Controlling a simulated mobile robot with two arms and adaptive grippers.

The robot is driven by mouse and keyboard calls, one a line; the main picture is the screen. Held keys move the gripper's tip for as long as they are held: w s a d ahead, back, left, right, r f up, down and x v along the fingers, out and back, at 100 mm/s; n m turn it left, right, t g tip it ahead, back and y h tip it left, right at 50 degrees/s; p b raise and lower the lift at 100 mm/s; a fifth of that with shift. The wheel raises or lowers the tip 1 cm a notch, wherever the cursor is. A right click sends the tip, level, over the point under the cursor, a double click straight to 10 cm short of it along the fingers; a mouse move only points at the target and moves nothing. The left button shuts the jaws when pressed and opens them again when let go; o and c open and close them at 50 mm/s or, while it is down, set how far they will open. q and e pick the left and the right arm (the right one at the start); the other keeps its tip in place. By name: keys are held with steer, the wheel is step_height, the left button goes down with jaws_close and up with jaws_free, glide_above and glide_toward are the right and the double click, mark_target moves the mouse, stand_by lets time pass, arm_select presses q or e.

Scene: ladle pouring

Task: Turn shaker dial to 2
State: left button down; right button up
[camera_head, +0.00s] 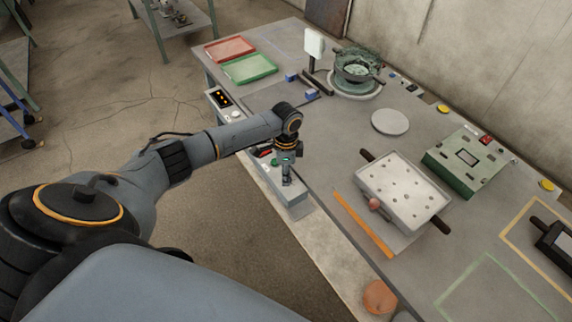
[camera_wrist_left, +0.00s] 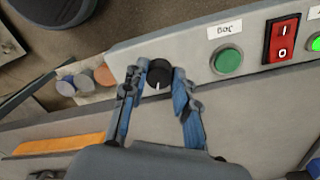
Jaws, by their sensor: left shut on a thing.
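The shaker dial (camera_wrist_left: 159,74) is a round black knob with a white pointer line, on the front panel of a grey control box (camera_wrist_left: 120,57). The line points toward the bottom of the left wrist view; no numbers around it are readable. My left gripper (camera_wrist_left: 158,80) is shut on the dial, with a blue-padded finger on each side. In the head view my left gripper (camera_head: 286,178) is at the control box (camera_head: 292,196) on the table's front edge and hides the dial. The shaker (camera_head: 403,190) is a white perforated tray with dark handles.
Beside the dial are a green button (camera_wrist_left: 228,61) labelled Jog and a red rocker switch (camera_wrist_left: 281,39). An orange strip (camera_head: 363,224) and a terracotta-coloured round thing (camera_head: 380,297) lie along the table's front. A green box (camera_head: 466,160) stands right of the shaker.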

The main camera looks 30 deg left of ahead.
arm_select(q)
steer(key=c, duration=1)
jaws_free()
steer(key=shift+r, duration=0.1)
steer(key=r, duration=1.1)
steer(key=shift+w+a+r, duration=0.15)
steer(key=shift+w+r, duration=0.15)
steer(key=shift+r, duration=0.1)
